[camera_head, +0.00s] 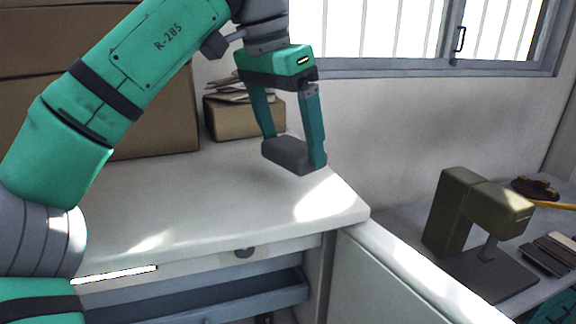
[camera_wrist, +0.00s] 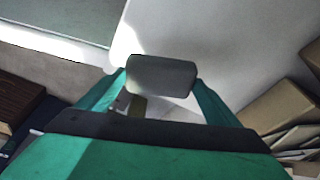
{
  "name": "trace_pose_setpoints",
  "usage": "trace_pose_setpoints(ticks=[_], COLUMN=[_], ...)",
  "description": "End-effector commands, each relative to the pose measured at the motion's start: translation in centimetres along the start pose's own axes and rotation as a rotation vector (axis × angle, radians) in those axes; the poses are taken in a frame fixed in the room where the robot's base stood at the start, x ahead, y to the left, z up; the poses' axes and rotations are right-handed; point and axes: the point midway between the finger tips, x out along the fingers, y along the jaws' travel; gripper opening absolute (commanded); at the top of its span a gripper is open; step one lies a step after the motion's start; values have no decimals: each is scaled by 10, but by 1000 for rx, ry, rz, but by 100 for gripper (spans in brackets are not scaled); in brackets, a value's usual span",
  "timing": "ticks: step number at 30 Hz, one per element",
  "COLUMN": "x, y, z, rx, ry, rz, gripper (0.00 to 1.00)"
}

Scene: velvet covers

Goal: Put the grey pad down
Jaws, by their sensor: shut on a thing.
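The grey pad (camera_head: 287,154) is a dark grey block with rounded edges. My gripper (camera_head: 294,150) is shut on it, with one finger at each end. In the head view the pad appears above the right part of the white tabletop (camera_head: 170,205); I cannot tell exactly how high. In the wrist view the pad (camera_wrist: 162,75) spans the gap between the fingertips of my gripper (camera_wrist: 160,78), with the white tabletop (camera_wrist: 215,35) beyond it.
A cardboard box (camera_head: 240,117) with papers on top stands at the back of the table by the wall. An open drawer (camera_head: 215,300) is below the front edge. An olive machine (camera_head: 455,215) stands on the right-hand surface. The table's middle is clear.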

Motion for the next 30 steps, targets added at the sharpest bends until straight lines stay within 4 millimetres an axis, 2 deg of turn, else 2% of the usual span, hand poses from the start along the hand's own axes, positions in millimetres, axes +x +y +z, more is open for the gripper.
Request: trace_pose_setpoints(ticks=[7,14,26,27,28,30], x=[17,44,48,49,48,48], y=[-1,-1,-1,-1,-1,-1], z=[6,14,15,15,15,14], rx=[-2,-3,-3,-3,-3,-3], ry=[0,-1,0,0,0,0], rz=[-2,-1,0,-1,-1,-1], gripper=[68,68,68,90,97,100])
